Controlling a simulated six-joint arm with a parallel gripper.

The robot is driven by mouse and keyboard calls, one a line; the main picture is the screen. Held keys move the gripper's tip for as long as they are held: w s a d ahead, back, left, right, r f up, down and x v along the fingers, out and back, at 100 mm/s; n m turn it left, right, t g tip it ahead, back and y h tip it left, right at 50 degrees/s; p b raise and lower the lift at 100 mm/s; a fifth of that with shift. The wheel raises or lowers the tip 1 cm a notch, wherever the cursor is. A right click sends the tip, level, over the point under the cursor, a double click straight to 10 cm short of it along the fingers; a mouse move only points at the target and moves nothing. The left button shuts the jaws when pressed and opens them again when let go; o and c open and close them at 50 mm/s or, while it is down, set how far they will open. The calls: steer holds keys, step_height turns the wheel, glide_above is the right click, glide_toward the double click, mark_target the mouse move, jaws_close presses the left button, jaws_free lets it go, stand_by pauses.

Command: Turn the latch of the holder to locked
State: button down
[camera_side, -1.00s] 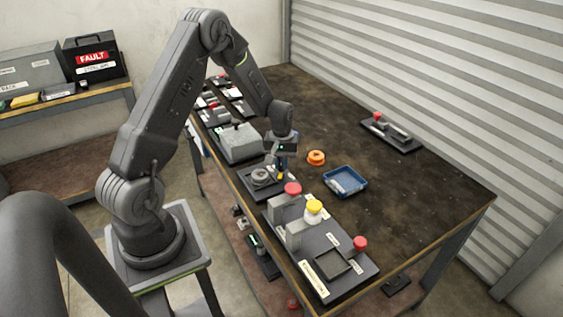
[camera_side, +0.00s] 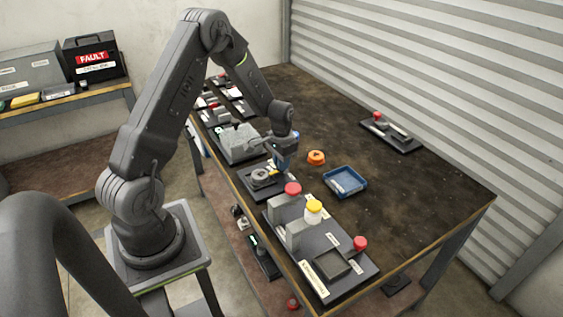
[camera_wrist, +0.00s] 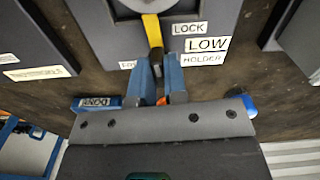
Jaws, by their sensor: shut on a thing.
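The holder (camera_side: 257,187) is a dark plate with a round grey fixture (camera_side: 261,176), near the table's left edge in the side view. Its yellow latch (camera_wrist: 152,30) reaches out from the round part in the wrist view. My gripper (camera_wrist: 159,80) is shut on the latch's outer end, its blue fingers on either side. It also shows low over the holder in the side view (camera_side: 279,160). The LOCK label (camera_wrist: 190,29) is right of the latch. Another label (camera_wrist: 127,65), left of the latch, is partly hidden by the fingers.
Beside the holder stand a grey block-shaped fixture (camera_side: 238,142) and a black plate with red and yellow knobs (camera_side: 326,278). An orange ring (camera_side: 316,157) and a blue tray (camera_side: 345,181) lie to the right. The far table middle is clear.

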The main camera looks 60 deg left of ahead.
steer(key=shift+m, duration=0.6)
steer(key=c, duration=1.2)
jaws_free()
steer(key=shift+o, duration=0.2)
steer(key=shift+r, duration=0.1)
step_height(320, 180, up, 14)
